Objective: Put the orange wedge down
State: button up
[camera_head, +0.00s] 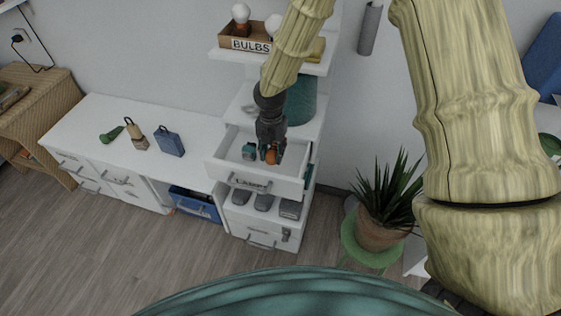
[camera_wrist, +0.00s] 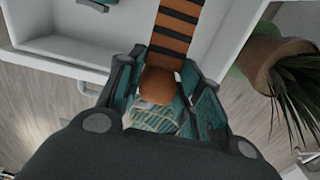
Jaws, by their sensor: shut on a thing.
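The orange wedge (camera_wrist: 179,28) shows in the wrist view as a long orange piece crossed by dark stripes, with a rounded orange end (camera_wrist: 157,86) between my fingers. My gripper (camera_wrist: 160,92) is shut on that end. In the head view my gripper (camera_head: 270,152) points down into the open top drawer (camera_head: 232,170) of the white unit, with orange showing at its fingertips. The wedge reaches over the drawer in the wrist view. I cannot tell whether it touches the drawer floor.
A teal item (camera_head: 249,151) lies in the drawer, left of my gripper. A bulbs box (camera_head: 246,43) stands on the shelf above. A potted plant (camera_head: 383,215) is to the right. A blue padlock-shaped item (camera_head: 168,142) stands on the desk, which has clear space.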

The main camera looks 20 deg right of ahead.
notch_tip(320, 180, down, 8)
jog(key=shift+r, duration=0.1)
jog(key=shift+w+d+f+p, duration=0.1)
jog(key=shift+w+d+p, duration=0.1)
jog(key=shift+d, duration=0.45)
jog(key=shift+w+d+f+p, duration=0.1)
jog(key=shift+w+d+f, duration=0.1)
jog(key=shift+d, duration=0.5)
jog(key=shift+w+d+f+p, duration=0.1)
jog(key=shift+w+d+p, duration=0.1)
jog(key=shift+d, duration=0.45)
jog(key=shift+a+f, duration=0.1)
jog(key=shift+f, duration=0.15)
jog(key=o, duration=1.1)
jog(key=shift+f, duration=0.1)
jog(key=shift+c, duration=0.2)
notch_tip(320, 180, up, 12)
